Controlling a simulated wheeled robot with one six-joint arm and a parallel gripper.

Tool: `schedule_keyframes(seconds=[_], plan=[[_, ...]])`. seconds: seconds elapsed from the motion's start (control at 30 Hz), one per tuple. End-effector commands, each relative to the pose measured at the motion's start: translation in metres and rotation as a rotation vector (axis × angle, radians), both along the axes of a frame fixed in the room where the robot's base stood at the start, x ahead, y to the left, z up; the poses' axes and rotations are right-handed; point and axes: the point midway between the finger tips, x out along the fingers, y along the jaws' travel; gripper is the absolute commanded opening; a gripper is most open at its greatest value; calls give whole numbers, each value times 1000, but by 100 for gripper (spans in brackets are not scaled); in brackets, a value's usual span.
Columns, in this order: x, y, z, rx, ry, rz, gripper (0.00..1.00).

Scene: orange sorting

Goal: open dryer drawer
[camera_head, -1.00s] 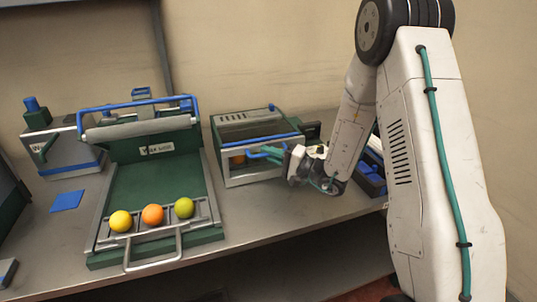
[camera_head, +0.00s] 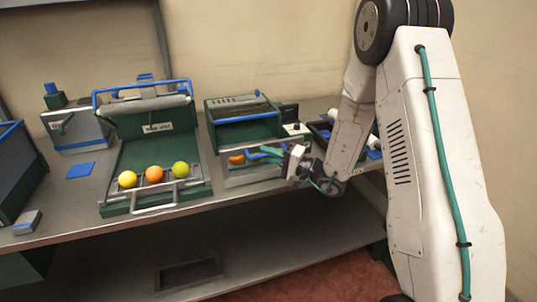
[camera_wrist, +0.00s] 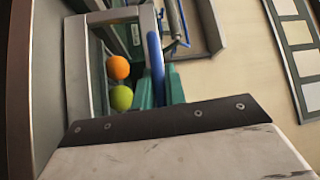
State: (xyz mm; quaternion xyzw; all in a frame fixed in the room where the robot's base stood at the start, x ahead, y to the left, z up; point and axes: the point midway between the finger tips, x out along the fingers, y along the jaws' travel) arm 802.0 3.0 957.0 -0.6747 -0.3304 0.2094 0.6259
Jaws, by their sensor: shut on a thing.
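The dryer (camera_head: 238,106) is a green and grey box with a blue front edge, right of the middle of the bench in the head view. Its drawer (camera_head: 255,178) stands out from the body at the front. An orange (camera_head: 236,159) shows inside it. In the wrist view the drawer (camera_wrist: 76,55) holds an orange fruit (camera_wrist: 118,68) and a green one (camera_wrist: 121,97). My gripper (camera_head: 276,154) is shut on the blue drawer handle (camera_head: 258,151). In the wrist view the blue handle (camera_wrist: 155,55) lies between the teal fingers.
Left of the dryer, a green tray unit (camera_head: 125,167) holds a yellow, an orange and a green fruit behind its front rail. A blue card (camera_head: 80,170) lies farther left on the metal bench (camera_head: 72,208). A dark blue-edged bin (camera_head: 320,133) stands right, partly behind my arm.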

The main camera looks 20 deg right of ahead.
Motion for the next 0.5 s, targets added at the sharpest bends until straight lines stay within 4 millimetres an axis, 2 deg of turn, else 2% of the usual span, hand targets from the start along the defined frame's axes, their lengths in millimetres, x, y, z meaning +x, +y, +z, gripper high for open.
schedule_keyframes(seconds=[0.37,0.4,0.47,0.5], plan=[[1,0,0,-1,0,-4,0],[1,0,0,-1,0,-4,21],[1,0,0,-1,0,-3,34],[1,1,0,-1,0,-3,34]])
